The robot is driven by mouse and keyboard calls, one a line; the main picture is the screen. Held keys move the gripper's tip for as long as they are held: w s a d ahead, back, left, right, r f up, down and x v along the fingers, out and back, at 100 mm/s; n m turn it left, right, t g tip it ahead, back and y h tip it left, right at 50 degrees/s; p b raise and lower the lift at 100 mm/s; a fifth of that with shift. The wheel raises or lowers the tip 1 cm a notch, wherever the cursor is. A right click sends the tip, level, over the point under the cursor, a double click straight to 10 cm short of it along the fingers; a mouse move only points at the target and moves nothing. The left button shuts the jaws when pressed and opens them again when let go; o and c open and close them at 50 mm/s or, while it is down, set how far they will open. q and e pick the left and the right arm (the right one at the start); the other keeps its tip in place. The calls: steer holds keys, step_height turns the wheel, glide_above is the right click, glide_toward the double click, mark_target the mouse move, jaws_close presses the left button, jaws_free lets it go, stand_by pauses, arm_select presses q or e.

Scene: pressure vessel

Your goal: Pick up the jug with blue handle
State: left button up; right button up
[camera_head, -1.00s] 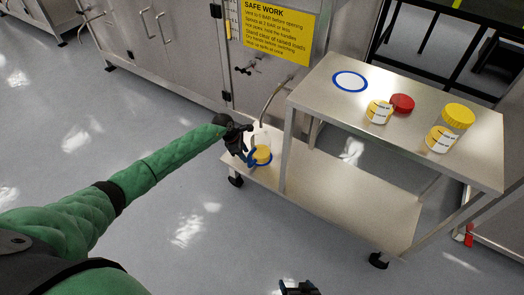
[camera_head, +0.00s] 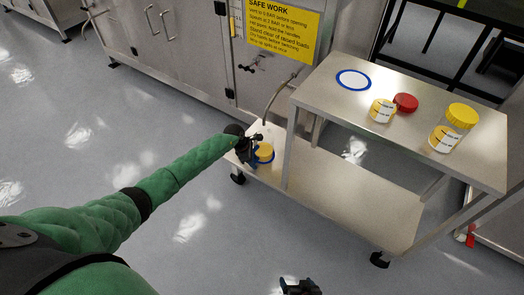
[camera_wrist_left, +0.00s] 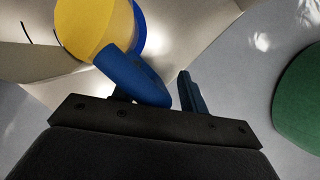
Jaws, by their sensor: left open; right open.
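The jug with the blue handle (camera_head: 265,152) stands on the lower shelf of the cart, at its left end, with yellow showing inside a blue rim. My left gripper (camera_head: 254,158) is right beside it and hides part of it. In the left wrist view the jug's yellow inside (camera_wrist_left: 90,25) is at the top, and its blue handle (camera_wrist_left: 133,75) reaches down between the open fingers of my left gripper (camera_wrist_left: 155,92), covering most of the left finger. I cannot tell whether they touch. My right gripper (camera_head: 300,287) is at the bottom edge, empty and away from the jug.
A cart post (camera_head: 291,148) rises right of the jug. The lower shelf (camera_head: 350,200) is otherwise clear.

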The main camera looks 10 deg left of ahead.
arm_select(q)
jaws_close()
steer(key=shift+r, duration=0.1)
